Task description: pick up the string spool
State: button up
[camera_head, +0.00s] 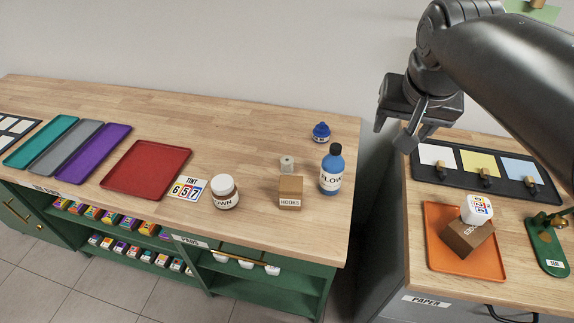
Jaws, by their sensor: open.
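A small pale cylinder (287,163) with a dark spot on top stands on the wooden bench; it looks like the string spool. It is just behind a brown box labelled HOOKS (291,191), which may hide its lower part. My gripper (394,131) is at the upper right, raised above the gap between the two benches. Its jaws are open with nothing between them. It is well to the right of the spool and apart from it.
A red tray (147,168) lies left. The right bench holds an orange tray (436,240) with boxes. The bench behind the spool is clear.

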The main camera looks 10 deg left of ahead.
jog(key=w+a, duration=0.9)
jog(key=a, duration=0.2)
send_over(287, 160)
jog(key=s, duration=0.4)
notch_tip(287, 160, down, 4)
jog(key=shift+g, duration=0.3)
jog(key=f, duration=0.8)
jog(key=w+f, duration=0.1)
jog(key=f, duration=1.5)
jog(key=shift+w+d+f, duration=0.15)
jog(key=shift+w+d, duration=0.05)
jog(key=shift+w, duration=0.1)
jog(key=shift+w+x, duration=0.1)
jog(key=shift+x, duration=1.4)
jog(key=shift+w+x, duration=0.15)
jog(key=shift+x, duration=1.3)
jog(key=shift+a, duration=0.15)
jog(key=shift+c, duration=0.4)
jog(key=c, duration=1)
